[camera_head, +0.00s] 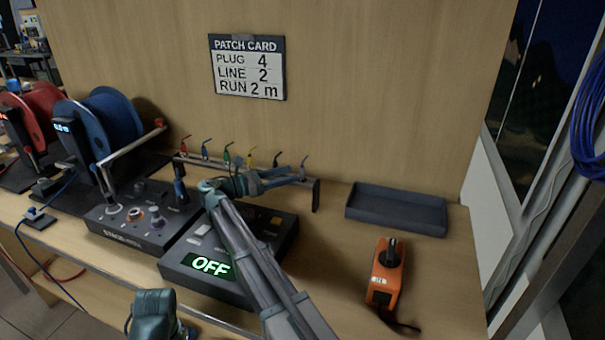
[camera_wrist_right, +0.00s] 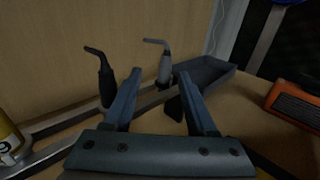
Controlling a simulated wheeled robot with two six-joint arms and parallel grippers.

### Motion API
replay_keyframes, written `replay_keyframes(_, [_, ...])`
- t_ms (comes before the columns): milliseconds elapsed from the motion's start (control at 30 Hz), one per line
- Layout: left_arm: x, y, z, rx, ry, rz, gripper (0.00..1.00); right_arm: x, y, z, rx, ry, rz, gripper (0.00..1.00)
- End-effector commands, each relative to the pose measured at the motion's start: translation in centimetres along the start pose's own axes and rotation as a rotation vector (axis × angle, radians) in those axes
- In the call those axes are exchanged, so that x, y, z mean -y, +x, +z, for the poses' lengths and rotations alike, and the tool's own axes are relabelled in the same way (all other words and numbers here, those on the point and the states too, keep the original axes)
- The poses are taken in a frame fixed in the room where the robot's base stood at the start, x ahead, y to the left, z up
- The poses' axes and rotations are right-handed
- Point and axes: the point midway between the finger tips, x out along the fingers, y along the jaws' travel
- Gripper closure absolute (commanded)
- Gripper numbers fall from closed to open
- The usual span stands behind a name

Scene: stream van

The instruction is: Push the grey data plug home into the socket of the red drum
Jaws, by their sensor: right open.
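The grey data plug (camera_head: 304,163) stands upright at the right end of a rack of coloured plugs. My right gripper (camera_head: 298,179) is at the rack, just in front of the grey plug. In the right wrist view its jaws (camera_wrist_right: 160,78) are open, and the grey plug (camera_wrist_right: 164,66) shows between and beyond the fingertips, not gripped. The red drum (camera_head: 42,102) is at the far left, partly behind the blue drum; I cannot make out its socket. A teal part of my left arm shows at the bottom of the head view, its jaws unclear.
A black plug (camera_wrist_right: 105,82) stands left of my right fingers. The plug rack (camera_head: 316,196) runs behind control boxes, one showing OFF (camera_head: 212,265). The blue drum (camera_head: 110,115) stands left. A dark tray (camera_head: 396,210) and orange tool (camera_head: 385,275) lie right, with bare bench between.

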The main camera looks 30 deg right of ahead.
Motion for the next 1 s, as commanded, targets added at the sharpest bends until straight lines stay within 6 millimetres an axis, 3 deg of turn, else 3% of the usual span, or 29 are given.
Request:
replay_keyframes(267, [0.0,0.0,0.0,0.000,0.000,0.000,0.50,0.1,0.5,0.0,0.000,0.000,0.000,0.43])
replay_keyframes(633, [0.0,-0.2,0.0,0.000,0.000,0.000,0.50,0.8,5.0,0.2,0.000,0.000,-0.002,0.43])
replay_keyframes(867, [0.0,-0.2,0.0,0.000,0.000,0.000,0.50,0.8,5.4,0.2,0.000,-0.001,0.001,0.43])
replay_keyframes(900, [0.0,-0.2,0.0,0.000,0.000,0.000,0.50,0.8,5.4,0.2,0.000,-0.001,0.001,0.45])
replay_keyframes(1000, [0.0,-0.2,0.0,0.000,0.000,0.000,0.50,0.8,5.4,0.2,0.000,-0.001,0.001,0.63])
